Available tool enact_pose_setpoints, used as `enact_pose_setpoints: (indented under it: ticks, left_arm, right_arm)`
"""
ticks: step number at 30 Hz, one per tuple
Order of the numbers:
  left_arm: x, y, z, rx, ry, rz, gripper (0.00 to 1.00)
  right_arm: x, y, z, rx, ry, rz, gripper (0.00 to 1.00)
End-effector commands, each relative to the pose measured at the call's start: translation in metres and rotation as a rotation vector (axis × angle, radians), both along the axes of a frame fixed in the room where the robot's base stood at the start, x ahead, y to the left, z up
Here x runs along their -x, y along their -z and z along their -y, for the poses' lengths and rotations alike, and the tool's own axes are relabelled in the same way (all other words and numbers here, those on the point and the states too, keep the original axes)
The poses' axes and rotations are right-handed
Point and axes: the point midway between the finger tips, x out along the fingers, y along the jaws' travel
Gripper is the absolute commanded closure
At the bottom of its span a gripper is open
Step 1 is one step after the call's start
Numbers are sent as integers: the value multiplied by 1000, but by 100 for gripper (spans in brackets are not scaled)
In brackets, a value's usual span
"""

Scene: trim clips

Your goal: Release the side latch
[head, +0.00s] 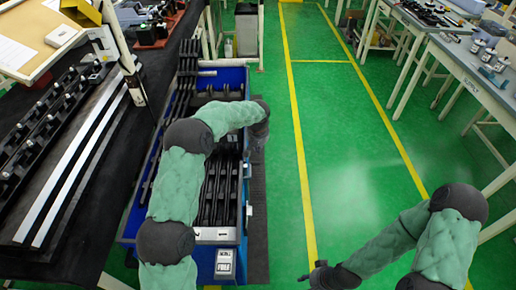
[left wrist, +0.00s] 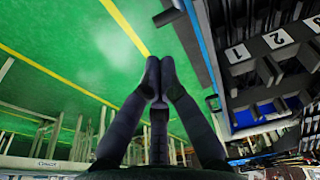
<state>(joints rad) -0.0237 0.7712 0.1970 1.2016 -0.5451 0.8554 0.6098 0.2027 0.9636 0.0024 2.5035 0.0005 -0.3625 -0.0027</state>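A blue bin (head: 186,258) holding long black trim clips (head: 218,185) stands beside the dark bench. Small pale latch-like fittings show on its right side, one low near the front (head: 249,210); a small fitting also shows on the bin's side in the left wrist view (left wrist: 212,103). My left arm reaches across the bin. My left gripper (head: 260,143) points down beside its right side. In the left wrist view its fingertips (left wrist: 160,74) are together with nothing visible between them, apart from the fitting. My right gripper (head: 319,274) is low over the green floor, its fingers too small to read.
A dark bench (head: 95,235) with black racks and metal rails lies left. A dark strip (head: 259,225) runs along the bin's right side. The green floor (head: 340,170) with yellow lines is clear. Grey tables (head: 470,75) stand right. Numbered slots (left wrist: 258,47) show in the wrist view.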

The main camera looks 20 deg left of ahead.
Motion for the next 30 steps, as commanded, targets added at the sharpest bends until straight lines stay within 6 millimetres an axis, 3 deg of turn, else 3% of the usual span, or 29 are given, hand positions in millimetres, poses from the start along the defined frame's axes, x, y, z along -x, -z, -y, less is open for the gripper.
enact_pose_setpoints:
  ticks: [1,6,15,21,30]
  left_arm:
    - [-2,14,-1,1,0,-2,100]
    - [-7,45,-2,-1,1,-2,100]
    - [-16,91,-5,0,1,-1,100]
    - [-20,102,-5,0,1,1,100]
    - [-20,103,-5,0,1,1,100]
  right_arm:
    - [0,6,0,0,0,0,60]
    - [0,15,0,0,0,0,60]
    - [0,30,0,0,0,0,60]
    - [0,33,0,0,0,0,60]
    - [0,33,0,0,0,0,60]
